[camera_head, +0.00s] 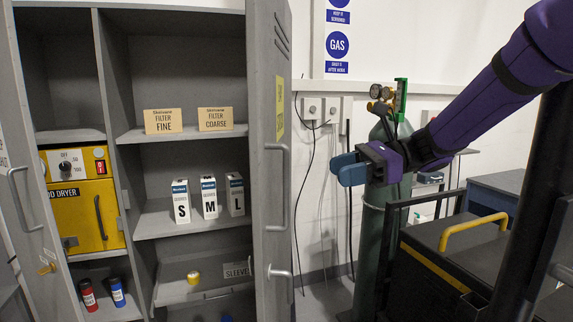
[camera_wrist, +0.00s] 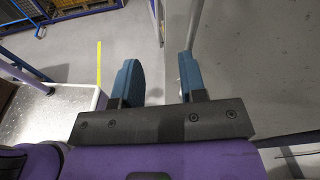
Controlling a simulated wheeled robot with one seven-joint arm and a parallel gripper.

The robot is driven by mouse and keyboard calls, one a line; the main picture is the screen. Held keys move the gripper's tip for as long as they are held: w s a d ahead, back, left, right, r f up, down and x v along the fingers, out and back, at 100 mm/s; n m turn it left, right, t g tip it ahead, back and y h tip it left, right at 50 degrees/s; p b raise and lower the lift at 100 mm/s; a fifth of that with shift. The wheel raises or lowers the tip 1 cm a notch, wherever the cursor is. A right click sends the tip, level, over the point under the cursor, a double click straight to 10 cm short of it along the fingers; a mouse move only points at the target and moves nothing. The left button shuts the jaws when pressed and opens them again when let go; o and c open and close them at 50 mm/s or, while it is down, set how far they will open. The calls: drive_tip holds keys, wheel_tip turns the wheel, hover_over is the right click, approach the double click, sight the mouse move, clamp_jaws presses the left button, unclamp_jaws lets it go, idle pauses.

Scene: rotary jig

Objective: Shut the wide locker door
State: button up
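The grey locker (camera_head: 190,18) stands open on the left of the head view. Its wide door (camera_head: 268,60), at the right of the shelves, is swung outward and seen at a steep angle. It carries a long bar handle (camera_head: 286,185) and a lower lever handle (camera_head: 282,273). My gripper (camera_head: 345,169) is right of this door in the picture, near the height of the bar handle, with a visible gap between them. In the wrist view, its two blue fingers (camera_wrist: 158,80) are apart with nothing clearly held. A thin grey upright edge shows beyond them; I cannot tell what it is.
The narrow left door (camera_head: 28,215) also stands open. Shelves hold filter boxes (camera_head: 163,121), S, M and L cartons (camera_head: 209,196) and a yellow dryer (camera_head: 86,215). A green gas cylinder (camera_head: 374,225) stands behind my gripper. A black cart (camera_head: 455,245) is at right.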

drive_tip(key=w+m+y, duration=0.2)
drive_tip(key=w, duration=0.2)
drive_tip(key=a, duration=1.1)
drive_tip(key=shift+r+t, duration=0.15)
drive_tip(key=shift+t, duration=0.25)
clamp_jaws()
